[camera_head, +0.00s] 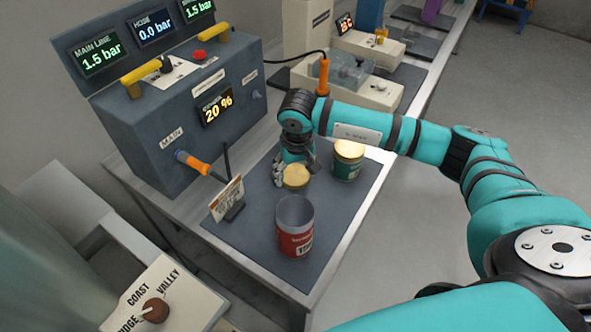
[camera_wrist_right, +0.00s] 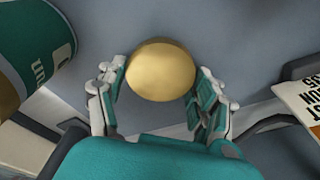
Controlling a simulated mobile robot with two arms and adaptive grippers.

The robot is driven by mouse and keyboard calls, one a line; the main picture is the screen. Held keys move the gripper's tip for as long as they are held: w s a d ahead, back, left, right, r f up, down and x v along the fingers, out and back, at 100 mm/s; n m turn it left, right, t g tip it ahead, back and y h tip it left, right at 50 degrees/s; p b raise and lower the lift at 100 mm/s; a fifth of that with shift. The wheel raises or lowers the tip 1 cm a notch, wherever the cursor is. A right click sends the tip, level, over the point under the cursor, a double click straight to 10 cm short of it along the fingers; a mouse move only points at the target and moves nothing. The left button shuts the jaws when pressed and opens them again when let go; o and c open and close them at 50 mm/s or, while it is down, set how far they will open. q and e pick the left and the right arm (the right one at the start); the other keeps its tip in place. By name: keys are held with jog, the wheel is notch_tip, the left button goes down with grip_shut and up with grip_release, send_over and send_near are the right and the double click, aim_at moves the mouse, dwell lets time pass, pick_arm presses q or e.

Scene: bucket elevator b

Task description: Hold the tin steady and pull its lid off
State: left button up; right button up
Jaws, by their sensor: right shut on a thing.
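A red tin (camera_head: 296,242) stands upright on the dark mat, its top open and its grey inside showing. My right gripper (camera_head: 285,172) is behind the red tin, apart from it, and shut on a round gold lid (camera_head: 297,176). In the right wrist view the gold lid (camera_wrist_right: 160,70) sits between the two fingers. I cannot tell whether the lid touches the mat. A green tin (camera_head: 346,168) with a gold lid on top stands behind and to the right; part of it also shows in the right wrist view (camera_wrist_right: 38,45). My left gripper is not in view.
A dark panel box (camera_head: 165,125) with displays, yellow handles and an orange-handled valve stands left of the mat (camera_head: 255,240). A small sign (camera_head: 228,199) stands at the mat's left edge. Grey and beige devices (camera_head: 345,85) stand behind. The mat's front left is clear.

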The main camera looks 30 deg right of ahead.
aim_at(297, 181)
jog(key=shift+f, duration=0.2)
jog(key=o, duration=0.7)
jog(key=shift+r, duration=0.1)
jog(key=o, duration=0.4)
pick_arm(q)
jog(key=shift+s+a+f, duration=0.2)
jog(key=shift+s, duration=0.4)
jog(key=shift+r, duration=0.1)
pick_arm(e)
jog(key=shift+r, duration=0.3)
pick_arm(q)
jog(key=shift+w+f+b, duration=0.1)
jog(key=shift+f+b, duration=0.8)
pick_arm(e)
notch_tip(297, 181, up, 12)
jog(key=s, duration=0.1)
jog(key=shift+s+a+f, duration=0.2)
jog(key=shift+s+a, duration=0.1)
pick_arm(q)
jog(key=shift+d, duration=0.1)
pick_arm(e)
jog(key=shift+s, duration=0.1)
